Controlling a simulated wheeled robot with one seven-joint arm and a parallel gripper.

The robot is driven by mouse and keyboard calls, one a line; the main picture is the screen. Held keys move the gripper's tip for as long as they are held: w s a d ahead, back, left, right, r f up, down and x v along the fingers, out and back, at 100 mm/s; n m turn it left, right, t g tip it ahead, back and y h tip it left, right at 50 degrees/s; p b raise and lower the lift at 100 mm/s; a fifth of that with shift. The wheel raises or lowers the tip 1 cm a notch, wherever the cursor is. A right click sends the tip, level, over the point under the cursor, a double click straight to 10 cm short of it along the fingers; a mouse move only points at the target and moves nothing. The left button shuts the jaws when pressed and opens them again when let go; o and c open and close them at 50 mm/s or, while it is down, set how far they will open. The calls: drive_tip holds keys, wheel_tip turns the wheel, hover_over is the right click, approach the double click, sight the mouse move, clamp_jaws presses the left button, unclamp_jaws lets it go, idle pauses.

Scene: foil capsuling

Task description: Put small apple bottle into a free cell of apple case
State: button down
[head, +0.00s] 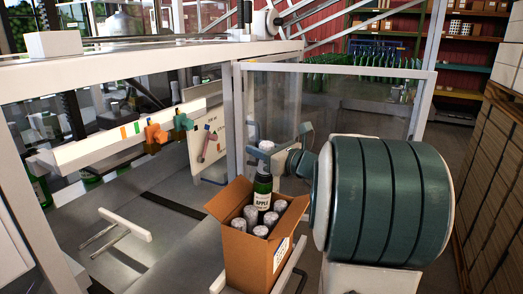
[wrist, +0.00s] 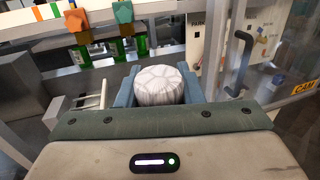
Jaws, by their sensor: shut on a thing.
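The small apple bottle (head: 262,187) is dark green with a white label reading "APPLE" and a pale foil top. My gripper (head: 264,156) is shut on its neck and holds it upright. In the wrist view, the crinkled foil top (wrist: 158,86) sits between the two blue-grey fingers of my gripper (wrist: 158,92). The apple case (head: 247,257) is an open brown cardboard box below the bottle. Several foil-topped bottles (head: 251,213) stand in it. The held bottle's lower end is at the case's opening, among these tops; its base is hidden, and I cannot tell which cell is under it.
A glass-panelled machine frame (head: 335,68) stands behind the case. A grey metal table (head: 165,225) with a white bar (head: 120,225) lies to the left. Orange and green fittings (head: 155,132) hang on a rail there. Stacked cardboard (head: 490,165) lines the right edge.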

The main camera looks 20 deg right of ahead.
drive_tip(key=shift+r+p, duration=1.75)
drive_tip(key=shift+r, duration=0.9)
drive_tip(key=shift+a+f+g+p, duration=0.1)
drive_tip(key=shift+g+p, duration=0.4)
drive_tip(key=shift+p, duration=0.65)
drive_tip(key=shift+g+h+p, duration=0.3)
drive_tip(key=shift+p, duration=0.45)
drive_tip(key=shift+w, duration=0.1)
drive_tip(key=shift+w+b, duration=0.15)
drive_tip(key=shift+b, duration=0.45)
drive_tip(key=shift+d, duration=0.2)
